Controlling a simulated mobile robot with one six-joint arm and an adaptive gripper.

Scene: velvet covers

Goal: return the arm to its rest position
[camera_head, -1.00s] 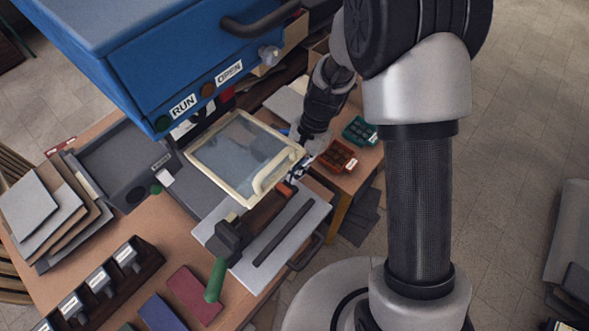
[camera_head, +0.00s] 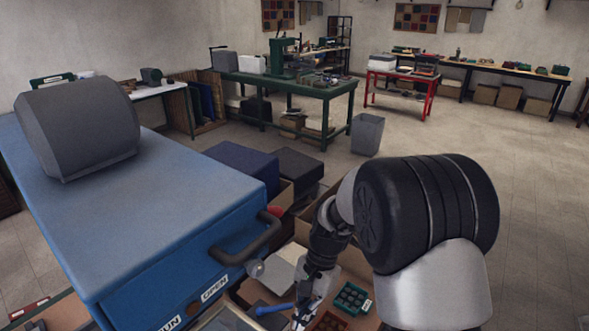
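My arm (camera_head: 425,215) rises in the lower right of the head view, with its black-capped joint in front. My gripper (camera_head: 305,312) hangs at the bottom of the picture, just left of the small compartment trays. Its fingertips are small and partly cut off by the lower edge, so I cannot tell whether it is open or shut. Nothing can be made out in it.
A blue machine (camera_head: 150,215) with a black handle fills the left, close to my gripper. A green tray (camera_head: 350,299) and a reddish tray (camera_head: 329,322) lie beside the gripper. A grey bin (camera_head: 367,134) and open floor (camera_head: 535,190) lie beyond.

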